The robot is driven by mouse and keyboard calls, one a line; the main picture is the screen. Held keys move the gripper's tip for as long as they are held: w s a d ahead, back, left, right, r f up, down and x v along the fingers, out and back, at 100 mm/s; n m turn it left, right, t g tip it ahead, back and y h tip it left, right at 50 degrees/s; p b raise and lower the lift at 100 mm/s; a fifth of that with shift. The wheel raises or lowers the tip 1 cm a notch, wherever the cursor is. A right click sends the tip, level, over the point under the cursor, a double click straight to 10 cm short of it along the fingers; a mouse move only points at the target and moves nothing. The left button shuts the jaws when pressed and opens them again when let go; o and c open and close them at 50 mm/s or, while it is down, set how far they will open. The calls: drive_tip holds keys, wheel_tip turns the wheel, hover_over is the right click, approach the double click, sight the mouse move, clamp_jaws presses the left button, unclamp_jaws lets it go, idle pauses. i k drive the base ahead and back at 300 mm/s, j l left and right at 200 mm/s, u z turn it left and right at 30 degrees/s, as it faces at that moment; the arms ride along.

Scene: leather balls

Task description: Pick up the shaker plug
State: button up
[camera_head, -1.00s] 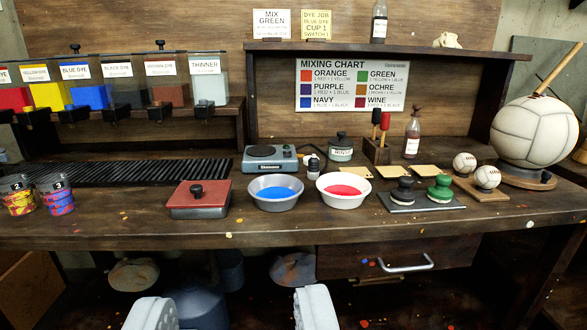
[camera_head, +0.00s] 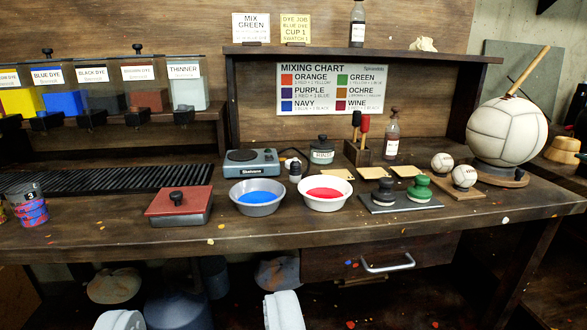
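I cannot make out for certain which thing is the shaker plug. A small black and white piece (camera_head: 295,171) stands on the bench behind the blue and red bowls, just right of the hot plate; it is too small to tell if it is a plug or a little bottle. My gripper (camera_head: 203,314) shows at the bottom edge as two pale fingers set wide apart. It is open and nothing shows between the fingers. It is in front of the bench and well short of everything on it.
A large white ball (camera_head: 506,130) stands right. A drawer handle (camera_head: 388,264) juts out below.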

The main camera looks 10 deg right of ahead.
sight(295, 174)
drive_tip(key=i+l, duration=0.2)
drive_tip(key=i, duration=0.2)
drive_tip(key=i+l, duration=0.2)
drive_tip(key=i, duration=0.2)
drive_tip(key=i+l+z, duration=0.1)
drive_tip(key=i, duration=0.35)
drive_tip(key=l, duration=0.1)
